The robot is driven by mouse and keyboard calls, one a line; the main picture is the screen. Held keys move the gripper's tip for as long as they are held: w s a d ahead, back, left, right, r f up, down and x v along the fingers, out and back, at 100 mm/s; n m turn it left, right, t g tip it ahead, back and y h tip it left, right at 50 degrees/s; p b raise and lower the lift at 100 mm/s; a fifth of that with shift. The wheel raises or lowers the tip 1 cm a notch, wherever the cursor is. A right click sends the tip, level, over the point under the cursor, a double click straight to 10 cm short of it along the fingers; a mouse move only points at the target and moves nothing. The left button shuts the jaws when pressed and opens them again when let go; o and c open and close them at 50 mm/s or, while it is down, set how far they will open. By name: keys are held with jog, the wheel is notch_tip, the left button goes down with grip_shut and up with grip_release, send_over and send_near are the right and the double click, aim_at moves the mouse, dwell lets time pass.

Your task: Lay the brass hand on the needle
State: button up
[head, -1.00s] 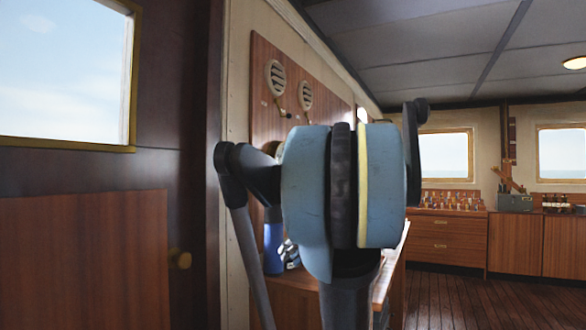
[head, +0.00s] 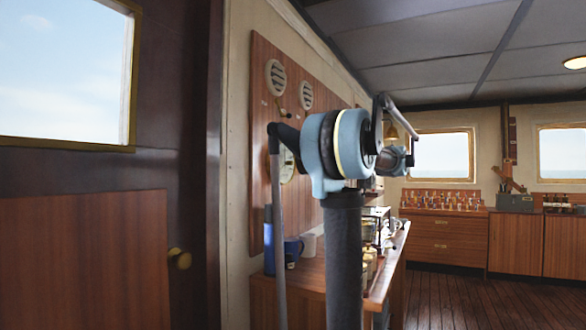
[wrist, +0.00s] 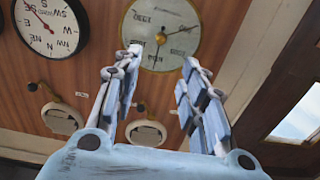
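A round cream dial with a metal rim (wrist: 140,12) is on the wood panel at the top of the wrist view. A small brass-coloured knob (wrist: 161,38) sits at its centre. A dark hand points down from the centre and a thin one points up to the right; I cannot tell for sure which is the brass hand. My gripper (wrist: 150,66) is open and empty. Its two fingers are apart, below and to either side of the dial in the picture, not visibly touching it. In the head view a pale dial (head: 286,164) is mostly hidden behind my arm.
A compass-like dial (wrist: 50,28) and round vents (wrist: 62,118) share the panel. In the head view a counter (head: 300,282) below holds a blue bottle (head: 268,240) and a mug (head: 293,250). A window frame (wrist: 262,110) is at the wrist view's right. Floor at right is clear.

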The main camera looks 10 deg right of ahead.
aim_at(290, 163)
jog(key=x, duration=1.6)
jog(key=shift+f, duration=0.1)
jog(key=shift+c, duration=0.4)
jog(key=shift+s, duration=0.1)
grip_shut()
